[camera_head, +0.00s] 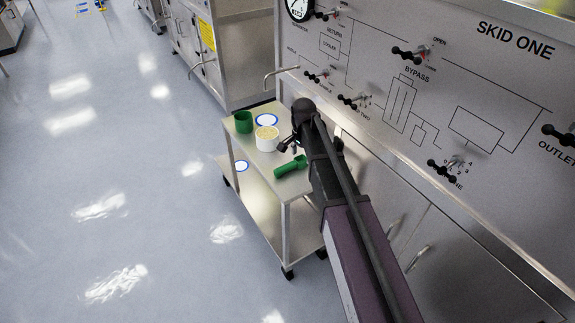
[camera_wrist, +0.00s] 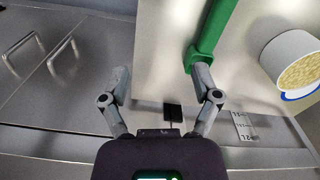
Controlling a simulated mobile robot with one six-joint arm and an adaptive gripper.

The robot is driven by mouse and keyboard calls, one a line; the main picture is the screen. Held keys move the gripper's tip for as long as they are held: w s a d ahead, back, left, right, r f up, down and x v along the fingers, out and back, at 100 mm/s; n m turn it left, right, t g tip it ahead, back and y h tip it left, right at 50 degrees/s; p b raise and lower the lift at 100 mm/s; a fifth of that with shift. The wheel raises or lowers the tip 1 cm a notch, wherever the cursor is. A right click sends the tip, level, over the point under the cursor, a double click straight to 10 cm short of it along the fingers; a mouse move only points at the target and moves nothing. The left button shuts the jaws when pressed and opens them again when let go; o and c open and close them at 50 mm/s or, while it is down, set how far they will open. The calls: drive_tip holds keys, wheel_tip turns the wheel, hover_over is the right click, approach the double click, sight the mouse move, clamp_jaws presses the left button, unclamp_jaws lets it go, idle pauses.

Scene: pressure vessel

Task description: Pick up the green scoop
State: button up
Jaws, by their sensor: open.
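The green scoop (camera_head: 291,166) lies on the top shelf of a small metal cart (camera_head: 264,178), near its right edge. In the wrist view, part of the scoop (camera_wrist: 214,35) shows as a long green piece running up out of frame; its lower end is close to my right fingertip. My gripper (camera_wrist: 160,74) is open, with nothing between its fingers. The scoop is to the right of the gap between the fingers. Whether the right finger touches it, I cannot tell. In the head view, my arm partly hides my gripper and the cart's right side.
A white tub of pale grains (camera_head: 267,139) stands beside the scoop and shows in the wrist view (camera_wrist: 293,64). The skid panel (camera_head: 420,90) with black valve handles stands close right. Floor is open left.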

sight(282, 168)
drive_tip(key=w+a+r+m, duration=0.1)
drive_tip(key=w+a+m, duration=0.1)
drive_tip(key=w+a, duration=0.3)
drive_tip(key=shift+w+a+r+m+p, duration=0.15)
drive_tip(key=shift+w+a+m+p, duration=0.25)
drive_tip(key=shift+a, duration=0.35)
drive_tip(key=shift+s, duration=0.1)
wheel_tip(282, 168, down, 9)
drive_tip(key=b, duration=0.8)
drive_tip(key=shift+r, duration=0.15)
drive_tip(key=shift+b, duration=0.3)
drive_tip(key=shift+a+f+b, duration=0.2)
drive_tip(key=shift+f+b, duration=2.4)
clamp_jaws()
